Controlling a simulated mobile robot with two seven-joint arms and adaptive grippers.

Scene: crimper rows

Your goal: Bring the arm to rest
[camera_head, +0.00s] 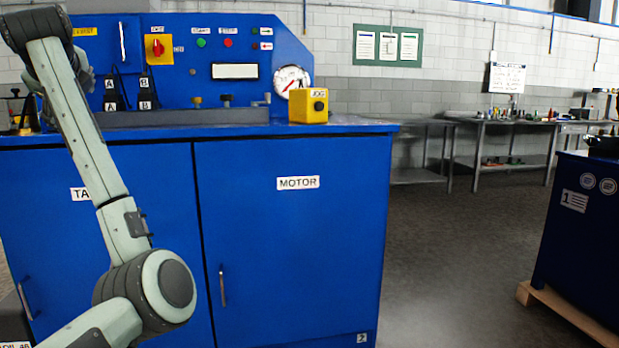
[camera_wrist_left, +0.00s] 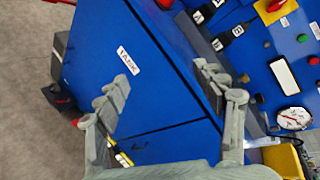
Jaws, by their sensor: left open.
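My left arm (camera_head: 85,130) comes in from the lower left of the head view, rises in front of the blue machine and bends over near the top left. My left gripper (camera_wrist_left: 162,85) shows in the wrist view with its two grey fingers spread wide and nothing between them. Beyond the fingers is the machine's blue front with the TANK label (camera_wrist_left: 128,60). In the head view the gripper is mostly hidden behind the arm. My right gripper is in neither view.
The blue machine (camera_head: 290,240) carries a yellow JOG box (camera_head: 308,106), a gauge (camera_head: 291,81) and a red rotary switch (camera_head: 158,48). Another blue cabinet (camera_head: 575,230) stands on a wooden pallet at the right. Grey workbenches (camera_head: 490,124) line the back wall. Floor between is clear.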

